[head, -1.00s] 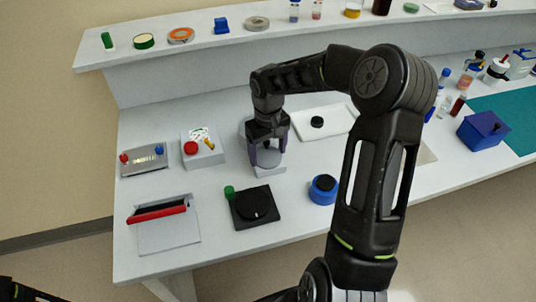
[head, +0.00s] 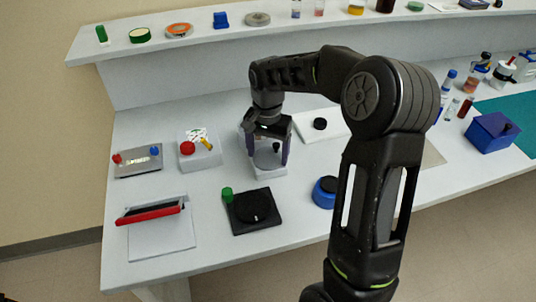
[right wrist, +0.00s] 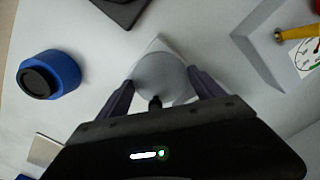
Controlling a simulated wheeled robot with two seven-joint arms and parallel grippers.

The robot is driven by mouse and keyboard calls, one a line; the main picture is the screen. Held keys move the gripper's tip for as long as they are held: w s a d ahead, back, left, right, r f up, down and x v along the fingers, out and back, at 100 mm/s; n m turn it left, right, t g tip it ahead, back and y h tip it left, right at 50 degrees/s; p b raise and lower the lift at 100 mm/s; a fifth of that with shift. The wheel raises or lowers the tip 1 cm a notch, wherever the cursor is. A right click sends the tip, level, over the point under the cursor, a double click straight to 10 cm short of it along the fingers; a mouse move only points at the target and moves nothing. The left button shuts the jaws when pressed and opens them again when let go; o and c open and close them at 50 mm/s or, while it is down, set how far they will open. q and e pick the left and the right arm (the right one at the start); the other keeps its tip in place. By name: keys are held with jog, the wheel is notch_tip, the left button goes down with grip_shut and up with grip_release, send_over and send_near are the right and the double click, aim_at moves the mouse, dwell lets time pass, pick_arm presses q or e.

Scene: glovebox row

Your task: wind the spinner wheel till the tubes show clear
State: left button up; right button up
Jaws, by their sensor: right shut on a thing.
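The spinner wheel (right wrist: 163,78) is a grey disc with a small black knob (right wrist: 155,102), on a pale square base (head: 268,173) at the middle of the bench. My right gripper (head: 269,160) points down over it, with one finger on each side of the disc. In the right wrist view the two purple-grey fingers (right wrist: 160,92) sit far apart, shut on the disc's rim. I see no tubes in the wheel and cannot tell whether their contents are clear. My left gripper is not in view.
A black plate with a round dial (head: 252,209) and a blue round pot (head: 326,192) stand in front. A white box with a red knob (head: 199,150) is left of the wheel. Several tubes and bottles stand at the right, near a blue box (head: 493,133). A shelf runs along the back.

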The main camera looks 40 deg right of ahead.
aim_at(268, 157)
jog(key=shift+m, duration=0.7)
jog(key=o, duration=1.4)
jog(key=shift+c, duration=0.2)
jog(key=shift+r, duration=0.1)
jog(key=shift+r+b, duration=0.45)
jog(key=shift+r, duration=3.35)
